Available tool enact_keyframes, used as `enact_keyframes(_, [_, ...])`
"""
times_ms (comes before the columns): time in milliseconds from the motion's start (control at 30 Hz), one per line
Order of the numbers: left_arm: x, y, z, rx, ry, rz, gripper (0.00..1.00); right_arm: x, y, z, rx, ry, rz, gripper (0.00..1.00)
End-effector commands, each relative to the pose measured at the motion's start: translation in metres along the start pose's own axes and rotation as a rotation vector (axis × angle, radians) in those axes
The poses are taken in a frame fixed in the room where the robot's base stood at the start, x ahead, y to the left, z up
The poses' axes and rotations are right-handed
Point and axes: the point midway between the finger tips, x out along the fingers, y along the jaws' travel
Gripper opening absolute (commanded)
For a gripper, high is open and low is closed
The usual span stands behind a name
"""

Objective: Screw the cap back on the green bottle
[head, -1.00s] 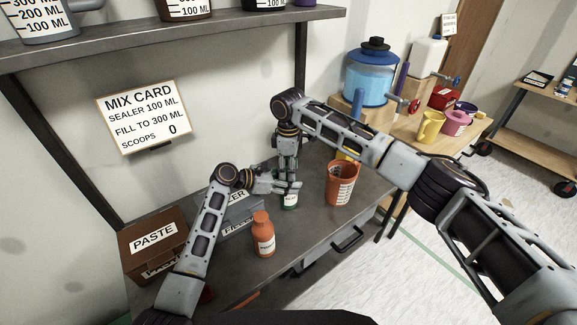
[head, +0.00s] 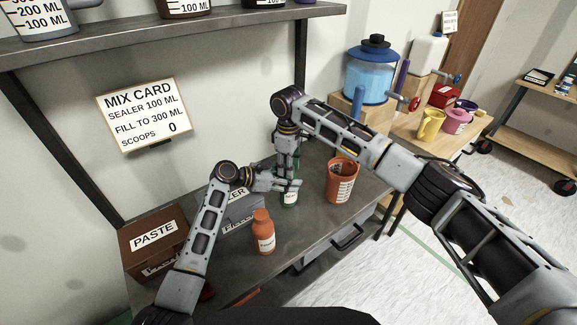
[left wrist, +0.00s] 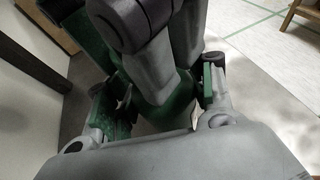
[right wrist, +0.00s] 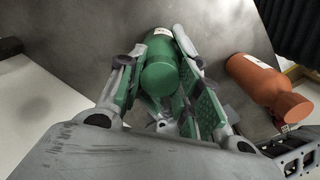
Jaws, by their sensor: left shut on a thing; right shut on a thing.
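The green bottle (head: 290,202) stands on the grey workbench, with a white label low on its side. My left gripper (head: 284,186) comes in from the left and is shut on the bottle's body; the left wrist view shows green (left wrist: 178,98) between its fingers. My right gripper (head: 289,176) points down from above and is shut on the green cap (right wrist: 159,77), at the bottle's top. The cap's round end shows between the fingers in the right wrist view. The fingers hide the joint between cap and bottle, so I cannot tell how they meet.
An orange bottle (head: 263,232) stands in front of my left gripper. An orange measuring cup (head: 342,181) stands just right of the green bottle. A grey box (head: 240,212) and a brown paste box (head: 152,243) are at left. A shelf (head: 200,38) crosses above.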

Motion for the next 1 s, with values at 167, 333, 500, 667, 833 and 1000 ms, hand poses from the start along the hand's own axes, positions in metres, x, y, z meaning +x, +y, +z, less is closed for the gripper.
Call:
enact_keyframes(167, [0.0004,-0.0006,-0.0002,0.0,0.0,-0.002,0.0,-0.0004,0.0002,0.0,0.046,0.001,0.0,0.06])
enact_keyframes(333, [0.0005,-0.0008,-0.0002,-0.001,0.0,-0.002,0.0,-0.0004,0.0003,0.0001,0.046,0.0,0.0,0.06])
enact_keyframes(500, [0.0005,-0.0008,-0.0003,-0.001,0.0,-0.002,0.0,-0.0003,0.0003,0.0002,0.045,0.0,0.0,0.48])
enact_keyframes(667, [0.0006,-0.0008,-0.0003,-0.001,0.0,-0.002,0.0,-0.0001,0.0001,0.0002,0.044,0.0,0.0,0.56])
enact_keyframes(833, [0.0006,-0.0007,-0.0003,-0.001,0.0,-0.002,0.0,0.0001,-0.0002,0.0001,0.044,0.0,-0.001,0.56])
enact_keyframes(1000, [0.0006,-0.0007,-0.0003,-0.001,0.0,-0.002,0.0,-0.0038,-0.0001,-0.0002,0.043,0.001,0.0,0.56])
